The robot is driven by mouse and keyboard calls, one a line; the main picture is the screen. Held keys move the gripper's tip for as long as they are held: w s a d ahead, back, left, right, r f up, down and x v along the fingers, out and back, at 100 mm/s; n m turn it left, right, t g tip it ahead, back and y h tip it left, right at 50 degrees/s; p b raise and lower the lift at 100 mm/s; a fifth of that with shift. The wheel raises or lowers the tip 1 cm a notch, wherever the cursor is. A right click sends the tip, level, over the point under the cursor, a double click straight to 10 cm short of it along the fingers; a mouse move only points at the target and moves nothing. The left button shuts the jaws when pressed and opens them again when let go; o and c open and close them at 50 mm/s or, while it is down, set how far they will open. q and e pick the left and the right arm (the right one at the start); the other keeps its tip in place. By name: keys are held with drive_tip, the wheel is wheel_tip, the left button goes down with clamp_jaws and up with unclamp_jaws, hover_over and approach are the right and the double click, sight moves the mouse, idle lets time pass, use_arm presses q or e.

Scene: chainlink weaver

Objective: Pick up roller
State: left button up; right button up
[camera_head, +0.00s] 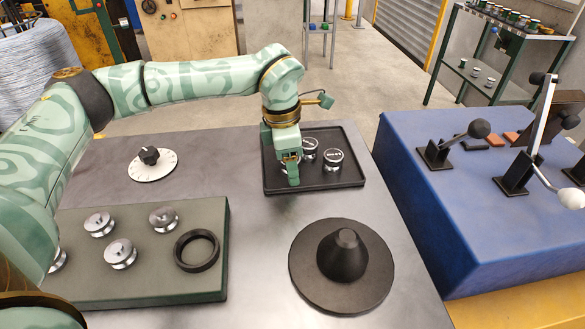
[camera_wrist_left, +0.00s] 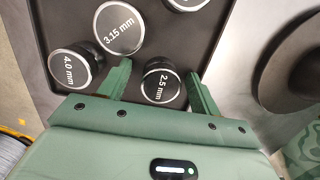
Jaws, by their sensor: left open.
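Several short cylindrical rollers with black sides and silver-rimmed, labelled tops stand in a black tray (camera_head: 350,184). In the head view two show clearly, a rear roller (camera_head: 309,144) and a right roller (camera_head: 333,155); others are partly hidden by my gripper. My left gripper (camera_head: 291,181) points down over the tray's left part. In the left wrist view its open fingers (camera_wrist_left: 160,68) stand either side of the 2.5 mm roller (camera_wrist_left: 162,87), with gaps visible. A 3.15 mm roller (camera_wrist_left: 119,28) and a 4.0 mm roller (camera_wrist_left: 70,70) are close to the left finger. My right gripper is out of view.
A black disc with a cone (camera_head: 343,258) stands in front of the tray. A green block (camera_head: 150,287) at left holds metal spools and a black ring (camera_head: 197,250). A dial (camera_head: 150,160) lies behind it. A blue console (camera_head: 420,190) with levers is at right.

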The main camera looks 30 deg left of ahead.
use_arm(q)
drive_tip(key=shift+r, duration=0.1)
drive_tip(key=c, duration=1.3)
